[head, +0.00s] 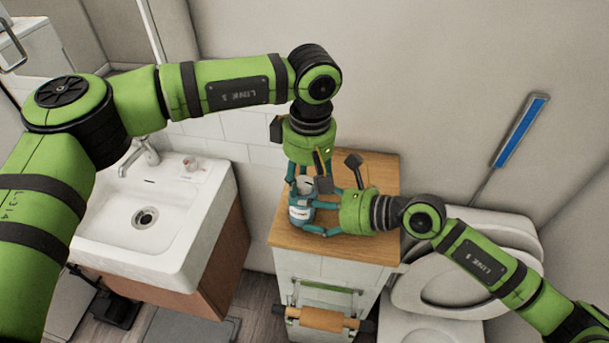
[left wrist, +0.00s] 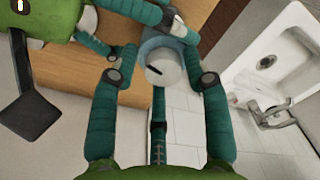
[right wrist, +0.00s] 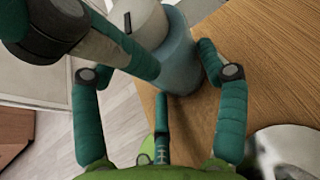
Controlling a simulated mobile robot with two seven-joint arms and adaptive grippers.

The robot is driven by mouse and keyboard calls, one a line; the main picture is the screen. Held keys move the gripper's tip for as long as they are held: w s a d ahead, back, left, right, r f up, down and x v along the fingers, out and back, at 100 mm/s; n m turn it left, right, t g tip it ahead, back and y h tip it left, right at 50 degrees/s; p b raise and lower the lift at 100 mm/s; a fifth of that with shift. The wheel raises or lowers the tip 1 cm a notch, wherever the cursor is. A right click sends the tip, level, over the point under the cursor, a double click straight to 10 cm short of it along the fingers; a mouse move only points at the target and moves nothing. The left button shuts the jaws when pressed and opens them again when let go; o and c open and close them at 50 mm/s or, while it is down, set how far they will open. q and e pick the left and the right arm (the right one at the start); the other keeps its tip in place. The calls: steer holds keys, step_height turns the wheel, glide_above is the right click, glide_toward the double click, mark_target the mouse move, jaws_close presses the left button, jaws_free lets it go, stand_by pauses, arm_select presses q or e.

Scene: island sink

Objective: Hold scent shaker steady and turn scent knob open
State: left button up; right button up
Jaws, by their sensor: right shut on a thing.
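My left gripper (head: 306,184) points down from above. Its fingers stand on both sides of the knob, apparently open, with a gap visible on the left side. Fingers partly hide the shaker.
The wooden cabinet top (head: 372,170) has free room behind the grippers. A white sink (head: 190,235) is at the left, and a toilet (head: 465,275) at the right. A paper roll (head: 322,318) hangs on the cabinet's front. The wall is close behind.

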mark_target(303, 180)
arm_select(q)
steer(key=shift+w+a, duration=0.1)
steer(key=shift+r, duration=0.35)
step_height(303, 180, up, 11)
steer(key=shift+d+r, duration=0.15)
steer(key=shift+d, duration=0.1)
steer(key=f+n, duration=0.4)
steer(key=n, duration=0.1)
steer(key=f+n, duration=0.4)
steer(key=n, duration=0.1)
steer(key=f+n, duration=0.4)
steer(key=n, duration=0.1)
steer(key=shift+a+n+g+h, duration=0.3)
steer(key=shift+a+n, duration=0.1)
stand_by(0.3)
steer(key=c, duration=0.9)
